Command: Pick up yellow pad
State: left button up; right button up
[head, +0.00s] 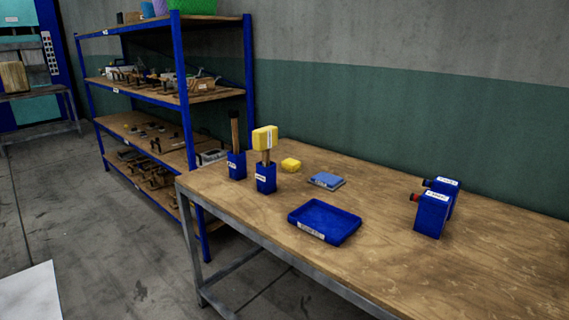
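A small yellow pad (290,164) lies flat on the wooden table (400,270), near its back left part. A larger yellow block (265,138) sits on top of a wooden handle that stands upright in a blue holder (266,178), in front and to the left of the pad.
A second blue holder (236,165) with a dark-tipped handle stands at the left. A blue-grey pad (327,181), a blue tray (325,222) and two blue containers (432,215) are on the table. A blue-framed shelf (185,85) stands behind left.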

aim_at(290, 165)
jog(key=i+j, duration=0.35)
jog(key=j, duration=0.15)
jog(key=i+j+z, duration=0.1)
jog(key=i+j, duration=0.55)
jog(key=j, duration=0.3)
